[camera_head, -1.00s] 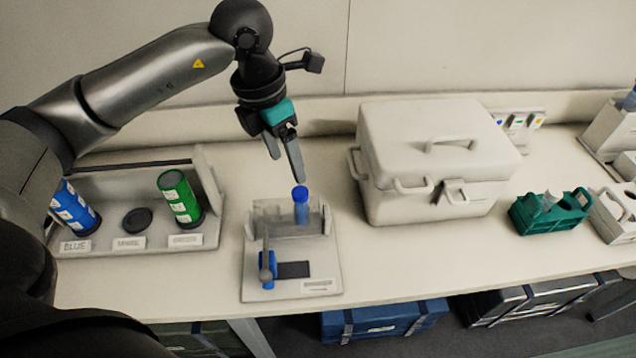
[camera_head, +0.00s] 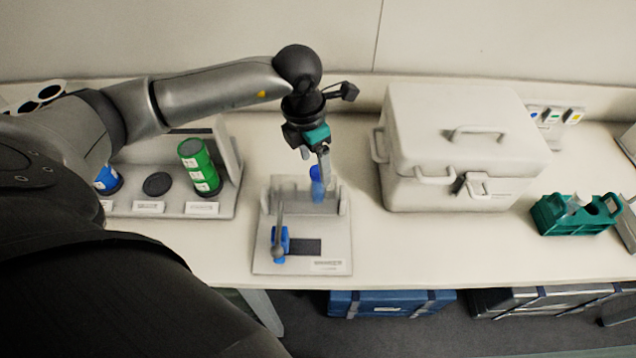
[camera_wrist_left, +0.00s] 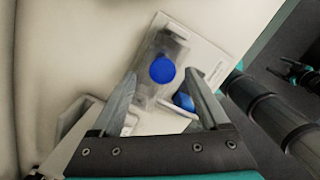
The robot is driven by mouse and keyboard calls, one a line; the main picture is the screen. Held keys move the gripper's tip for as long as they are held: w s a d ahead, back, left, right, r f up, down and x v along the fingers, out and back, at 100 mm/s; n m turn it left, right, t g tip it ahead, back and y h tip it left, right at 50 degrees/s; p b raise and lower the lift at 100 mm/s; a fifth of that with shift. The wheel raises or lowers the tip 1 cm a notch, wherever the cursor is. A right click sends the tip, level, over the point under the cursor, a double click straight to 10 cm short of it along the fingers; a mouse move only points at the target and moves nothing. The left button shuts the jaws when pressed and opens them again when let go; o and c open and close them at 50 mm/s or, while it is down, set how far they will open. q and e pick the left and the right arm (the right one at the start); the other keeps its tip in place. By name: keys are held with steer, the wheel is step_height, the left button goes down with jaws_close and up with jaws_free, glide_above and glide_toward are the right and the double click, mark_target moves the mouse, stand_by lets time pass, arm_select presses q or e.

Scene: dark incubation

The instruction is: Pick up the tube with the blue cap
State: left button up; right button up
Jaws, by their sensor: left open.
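The tube with the blue cap (camera_head: 316,178) stands upright in the clear holder of a small white stand (camera_head: 335,240). In the left wrist view its round blue cap (camera_wrist_left: 162,69) shows from above, between and beyond the two fingertips. My left gripper (camera_head: 322,160) is over the tube, fingers pointing down, and partly hides it. It also shows in the left wrist view (camera_wrist_left: 160,90), with its fingers apart and nothing between them held.
A blue-based lever (camera_head: 280,243) stands at the stand's front left. A large white lidded box (camera_head: 455,150) is close on the right, with a green carrier (camera_head: 575,213) beyond. A rack on the left holds a green canister (camera_head: 199,168) and a blue one (camera_head: 108,180).

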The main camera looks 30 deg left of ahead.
mark_target(317, 170)
arm_select(q)
steer(key=f, duration=0.4)
steer(key=shift+w+d+f, duration=0.15)
steer(key=shift+d, duration=0.15)
steer(key=shift+c, duration=0.2)
jaws_close()
